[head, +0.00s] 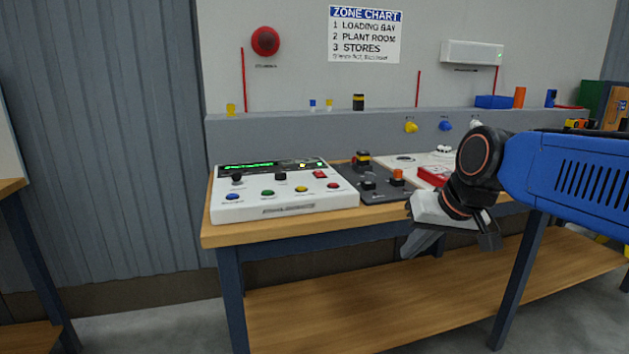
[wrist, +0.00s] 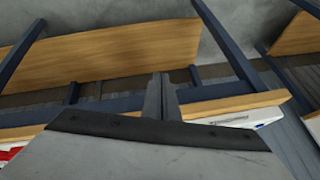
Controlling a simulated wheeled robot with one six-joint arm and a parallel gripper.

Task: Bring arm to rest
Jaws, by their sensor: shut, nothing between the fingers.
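My arm, blue with dark joints, reaches in from the right in the head view. My gripper (head: 440,240) hangs at the front edge of the workbench (head: 285,224), angled downward. In the wrist view the fingers of my gripper (wrist: 161,97) are together at the middle, with nothing between them. Behind them are the bench's wooden edge, its dark legs and the lower shelf. The arm hides part of the bench's right side.
A white control panel (head: 285,207) with coloured buttons stands at the bench's left. Beside it are a dark plate (head: 378,193) with knobs and a red box (head: 433,176). A lower shelf (head: 330,312) spans beneath. Floor to the left (head: 130,325) is clear.

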